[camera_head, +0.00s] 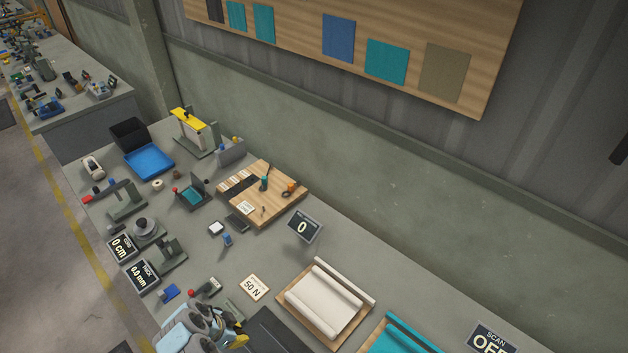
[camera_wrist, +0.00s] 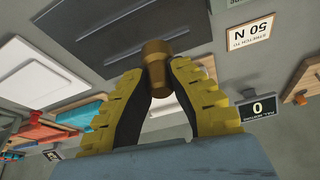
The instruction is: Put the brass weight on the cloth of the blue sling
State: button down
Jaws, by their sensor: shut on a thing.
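The brass weight (camera_wrist: 157,62) shows in the wrist view between my fingertips, a brown-gold piece with a wider end. My gripper (camera_wrist: 155,80), with yellow ribbed fingers, is shut on it, above the grey bench. In the head view my gripper (camera_head: 240,340) is at the bottom edge; the weight cannot be made out there. A teal sling (camera_head: 400,337) on a wooden base is cut off at the bottom edge, right of my gripper. It shows in the wrist view (camera_wrist: 82,112) at left, apart from the weight. I cannot clearly identify a blue sling.
A white sling (camera_head: 322,300) on a wooden base lies between my gripper and the teal one. A 50 N card (camera_head: 254,287), a "0" display (camera_head: 304,226) and a dark plate (camera_head: 275,335) are near. Red-orange parts (camera_wrist: 40,132) show beyond the teal sling in the wrist view.

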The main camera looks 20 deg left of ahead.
jog(key=w+d+r+n+p, duration=0.1)
jog(key=w+d+r, duration=0.35)
jog(key=d, duration=0.35)
jog(key=w+d+r+n+y+p, duration=0.1)
jog(key=w+d+r, duration=0.3)
jog(key=d, duration=0.5)
jog(key=w+d+r+n+p, duration=0.1)
jog(key=w+d+r+n, duration=0.15)
jog(key=w+d, duration=0.4)
jog(key=s+d+r, duration=0.1)
jog(key=d, duration=0.4)
jog(key=s+d+r+y, duration=0.1)
jog(key=s+d+r, duration=0.1)
jog(key=d, duration=0.4)
jog(key=shift+r+n, duration=0.3)
jog(key=shift+n, duration=0.15)
jog(key=shift+d+t, duration=0.1)
jog(key=shift+t, duration=0.2)
